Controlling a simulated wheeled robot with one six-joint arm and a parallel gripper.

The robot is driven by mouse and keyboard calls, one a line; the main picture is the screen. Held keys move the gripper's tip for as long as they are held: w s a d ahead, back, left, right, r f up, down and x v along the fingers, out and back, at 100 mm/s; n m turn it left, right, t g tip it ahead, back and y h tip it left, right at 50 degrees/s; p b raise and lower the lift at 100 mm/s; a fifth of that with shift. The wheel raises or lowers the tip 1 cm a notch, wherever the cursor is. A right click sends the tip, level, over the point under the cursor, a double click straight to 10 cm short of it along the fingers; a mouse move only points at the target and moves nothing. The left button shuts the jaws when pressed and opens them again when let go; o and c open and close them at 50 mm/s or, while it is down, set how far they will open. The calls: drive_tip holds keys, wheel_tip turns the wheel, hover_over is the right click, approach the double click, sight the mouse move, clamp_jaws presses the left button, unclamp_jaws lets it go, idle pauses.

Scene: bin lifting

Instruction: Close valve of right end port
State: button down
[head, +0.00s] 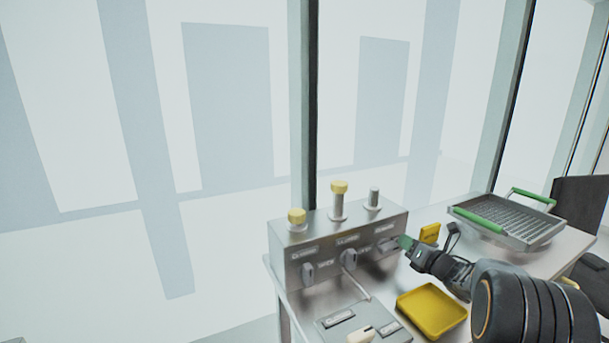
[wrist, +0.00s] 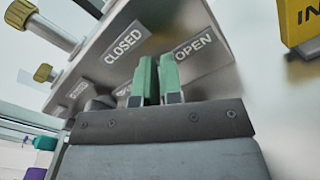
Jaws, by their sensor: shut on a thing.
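A metal valve box (head: 285,246) stands on the table, with three ports on top and grey valve handles on its front. The right end port (head: 373,198) is a bare grey post. Its valve handle (head: 388,244) is on the right of the front face. My gripper (head: 404,242), with green fingertips, is at this handle. In the wrist view my gripper (wrist: 157,68) has its fingers close together, between the CLOSED label (wrist: 124,44) and the OPEN label (wrist: 194,47). It is shut on the right valve handle, which the fingers hide there.
The left port (head: 297,217) and middle port (head: 339,187) have yellow caps. A yellow tray (head: 432,310) lies in front of my arm. A yellow sign (head: 430,233) stands right of the box. A metal rack with green handles (head: 510,240) is farther right. A grey panel (head: 345,326) is at the front.

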drive_tip(key=shift+w+a+r+b, duration=0.1)
drive_tip(key=shift+a+r+b, duration=0.35)
drive_tip(key=shift+r, duration=0.2)
drive_tip(key=shift+w+a+f, duration=0.25)
drive_tip(key=shift+w+a, duration=0.15)
drive_tip(key=shift+a, duration=0.25)
drive_tip(key=shift+s+d+b, duration=0.25)
drive_tip(key=shift+d+b, duration=0.15)
drive_tip(key=shift+b, duration=0.05)
drive_tip(key=shift+s+b, duration=0.1)
drive_tip(key=shift+b, duration=0.3)
drive_tip(key=shift+s+a+r+b, duration=0.25)
drive_tip(key=shift+a+b, duration=0.3)
drive_tip(key=shift+b, duration=0.55)
drive_tip(key=shift+s+a+r+b, duration=0.2)
drive_tip(key=shift+a+b, duration=0.35)
drive_tip(key=shift+b, duration=0.55)
drive_tip(key=shift+r, duration=0.2)
